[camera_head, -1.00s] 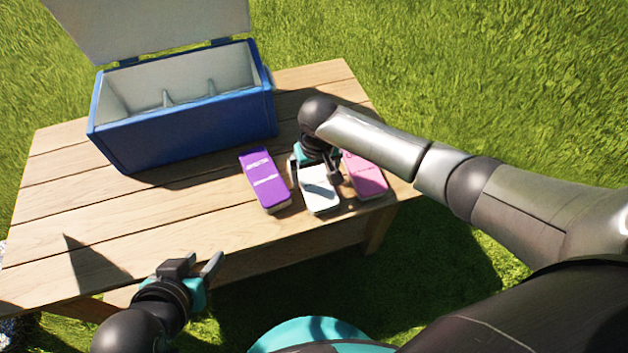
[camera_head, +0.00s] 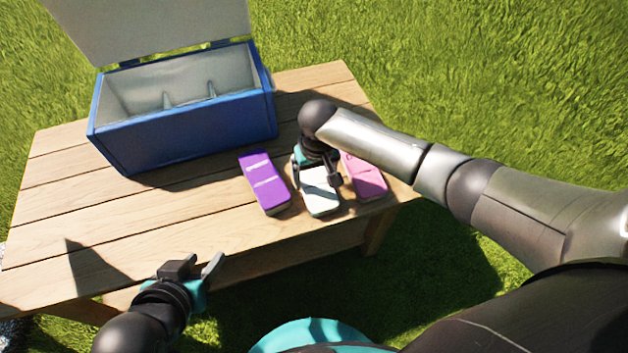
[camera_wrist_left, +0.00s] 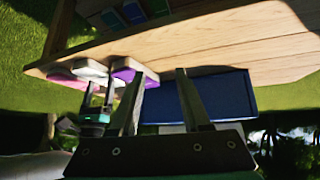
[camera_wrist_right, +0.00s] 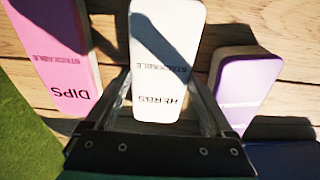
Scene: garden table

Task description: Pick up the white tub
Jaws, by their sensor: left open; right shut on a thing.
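The white tub (camera_head: 319,196) lies on the table between a purple tub and a pink tub. In the right wrist view the white tub (camera_wrist_right: 160,60) reads "HERBS" and "STACKABLE". My right gripper (camera_head: 318,182) is over the white tub, with a finger at each side, shut on it; in the right wrist view its fingers (camera_wrist_right: 165,105) flank the tub's near end. The tub appears to rest on the table. My left gripper (camera_head: 207,268) is open and empty beyond the table's front edge, at the lower left; its fingers also show in the left wrist view (camera_wrist_left: 160,85).
The purple tub (camera_head: 264,184) is close on the left, the pink tub (camera_head: 364,178) close on the right, reading "DIPS" in the right wrist view (camera_wrist_right: 72,60). A blue cooler (camera_head: 200,132) with raised lid (camera_head: 150,25) and dividers stands at the back. The table's (camera_head: 130,220) left front is clear.

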